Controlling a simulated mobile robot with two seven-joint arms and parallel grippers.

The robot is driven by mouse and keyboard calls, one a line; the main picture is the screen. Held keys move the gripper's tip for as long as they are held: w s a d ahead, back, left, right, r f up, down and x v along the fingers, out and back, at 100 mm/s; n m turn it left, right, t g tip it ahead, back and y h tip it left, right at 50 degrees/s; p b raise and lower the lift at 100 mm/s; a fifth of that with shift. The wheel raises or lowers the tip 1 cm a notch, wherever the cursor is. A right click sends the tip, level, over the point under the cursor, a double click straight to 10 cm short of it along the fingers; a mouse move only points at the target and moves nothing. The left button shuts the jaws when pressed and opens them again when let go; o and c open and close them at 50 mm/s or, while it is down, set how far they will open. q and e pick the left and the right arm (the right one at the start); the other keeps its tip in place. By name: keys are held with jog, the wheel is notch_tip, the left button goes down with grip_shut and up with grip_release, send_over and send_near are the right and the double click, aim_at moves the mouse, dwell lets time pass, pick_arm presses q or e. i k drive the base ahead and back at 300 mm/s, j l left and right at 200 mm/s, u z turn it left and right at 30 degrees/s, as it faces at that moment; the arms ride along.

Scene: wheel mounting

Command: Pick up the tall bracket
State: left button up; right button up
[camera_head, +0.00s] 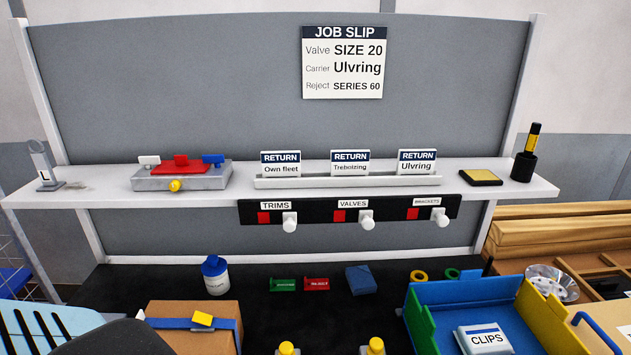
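No part in view is plainly labelled as the tall bracket. A grey upright piece (41,164) with a rounded top and an "L" label stands at the left end of the white shelf. It is bracket-like, but I cannot tell whether it is the tall bracket. A small sign reading "BRACKETS" (427,202) sits above a white knob (439,217) on the black strip under the shelf. Neither of my grippers shows clearly in the head view.
The white shelf (110,183) carries a grey box with coloured tabs (180,180), several RETURN cards and a black-yellow bottle (526,155). Below, the dark bench (250,310) holds a cardboard box (193,335), a blue-capped jar (215,278) and a blue tray (470,298) with a CLIPS box.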

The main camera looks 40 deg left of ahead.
aim_at(41, 159)
jog(key=k, duration=0.55)
jog(key=k+u, duration=0.1)
jog(key=u, duration=1.8)
jog(key=i+u, duration=0.35)
jog(key=i+l, duration=0.15)
jog(key=i, duration=0.15)
